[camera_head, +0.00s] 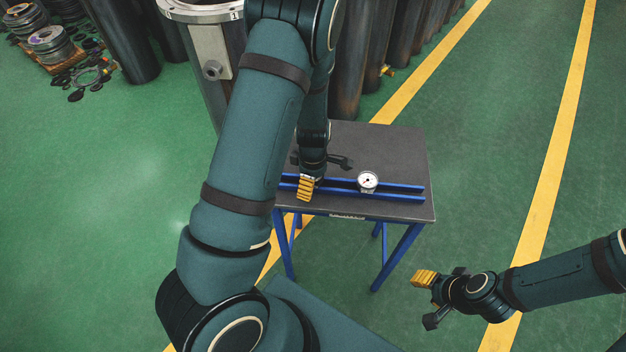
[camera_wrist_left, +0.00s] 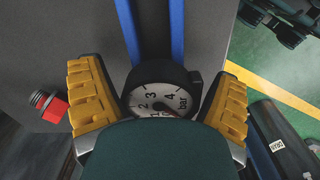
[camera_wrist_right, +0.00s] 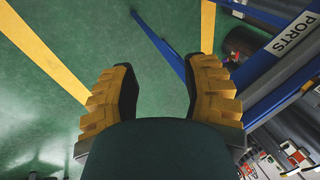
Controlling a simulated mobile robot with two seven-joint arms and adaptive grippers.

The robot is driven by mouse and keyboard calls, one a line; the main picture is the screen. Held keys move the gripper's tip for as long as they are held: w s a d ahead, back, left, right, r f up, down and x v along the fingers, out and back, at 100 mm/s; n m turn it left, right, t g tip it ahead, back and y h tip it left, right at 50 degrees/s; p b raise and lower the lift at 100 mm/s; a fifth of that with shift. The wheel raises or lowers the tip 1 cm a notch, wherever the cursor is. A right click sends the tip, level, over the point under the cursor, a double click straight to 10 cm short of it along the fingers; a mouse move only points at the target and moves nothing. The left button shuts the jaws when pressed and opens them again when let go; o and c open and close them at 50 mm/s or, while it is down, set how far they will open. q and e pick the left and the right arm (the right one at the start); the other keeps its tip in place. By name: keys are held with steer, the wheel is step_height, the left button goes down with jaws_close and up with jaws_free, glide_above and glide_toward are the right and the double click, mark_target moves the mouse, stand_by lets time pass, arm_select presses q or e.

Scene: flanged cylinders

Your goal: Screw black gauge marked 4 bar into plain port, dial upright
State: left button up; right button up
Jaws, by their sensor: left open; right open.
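A black-cased gauge (camera_wrist_left: 160,98) with a white dial, numbers up to 4 and the word bar, sits at the blue rails in the left wrist view. My left gripper (camera_head: 306,187) is open over the table, its yellow fingers on either side of that gauge with gaps visible. My left arm hides this gauge in the head view. A second white-dialled gauge (camera_head: 368,181) stands on the rails to the right; its marking is too small to read. A round port (camera_head: 212,70) shows on a grey block on the flanged cylinder. My right gripper (camera_head: 428,300) is open and empty over the floor.
The rails (camera_head: 400,187) lie on a grey table (camera_head: 385,145) with blue legs. A red and black part (camera_wrist_left: 49,105) lies left of the gauge. Dark cylinders (camera_head: 410,30) stand behind, one with a brass fitting (camera_head: 387,71). Green floor is clear at the right.

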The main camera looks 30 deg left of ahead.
arm_select(q)
steer(key=shift+w, duration=0.1)
step_height(320, 180, up, 14)
steer(key=p, duration=0.4)
steer(key=s+d+f+m+t+h, duration=0.1)
steer(key=s+d+f+m+h, duration=0.1)
steer(key=s+d+f+m, duration=0.2)
steer(key=s+d+f+m+t+h, duration=0.1)
steer(key=s+d+f+m, duration=0.3)
steer(key=d+f+m, duration=0.5)
steer(key=d+m, duration=0.4)
steer(key=m, duration=0.1)
steer(key=shift+s+d+h, duration=0.15)
steer(key=shift+d+h, duration=0.05)
steer(key=shift+h, duration=0.2)
steer(key=shift+o, duration=0.3)
steer(key=f+b, duration=0.3)
steer(key=shift+s+d+f, duration=0.1)
steer(key=shift+s, duration=0.25)
